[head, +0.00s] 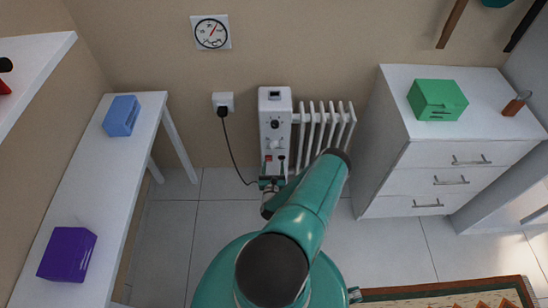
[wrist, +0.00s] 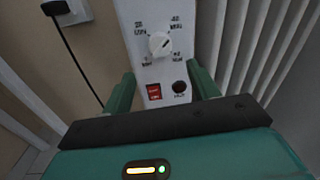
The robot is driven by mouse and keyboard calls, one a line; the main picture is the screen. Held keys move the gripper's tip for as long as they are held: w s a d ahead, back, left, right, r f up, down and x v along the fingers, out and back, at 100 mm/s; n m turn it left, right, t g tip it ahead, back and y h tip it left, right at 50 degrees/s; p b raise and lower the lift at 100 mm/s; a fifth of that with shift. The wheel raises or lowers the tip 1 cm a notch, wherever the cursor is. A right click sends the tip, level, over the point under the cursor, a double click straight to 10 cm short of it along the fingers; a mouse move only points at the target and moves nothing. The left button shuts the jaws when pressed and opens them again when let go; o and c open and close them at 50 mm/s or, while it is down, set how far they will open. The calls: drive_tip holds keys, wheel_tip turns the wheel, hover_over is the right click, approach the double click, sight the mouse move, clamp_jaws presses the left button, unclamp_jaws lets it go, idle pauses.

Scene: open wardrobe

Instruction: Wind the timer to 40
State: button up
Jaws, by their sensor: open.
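A white heater (head: 274,98) stands against the wall, with a control panel on its front end. The panel has a dark dial (head: 274,124) above a white knob (head: 274,143). In the wrist view the white knob (wrist: 158,43) has small labels around it that I cannot read for certain. I cannot tell for certain which dial is the timer. Below the knob are a red switch (wrist: 154,91) and a dark round part (wrist: 179,86). My gripper (head: 272,180) is in front of the lower panel. In the wrist view its green fingers (wrist: 163,82) are apart, with nothing held between them.
White radiator fins (head: 325,120) extend right of the panel. A black plug (head: 222,111) sits in the wall socket, its cord hanging left of the heater. A round gauge (head: 211,32) hangs above. A white table (head: 125,160) stands left and a drawer cabinet (head: 430,165) right.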

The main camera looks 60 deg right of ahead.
drive_tip(key=v, duration=0.4)
drive_tip(key=shift+a, duration=0.15)
idle(0.4)
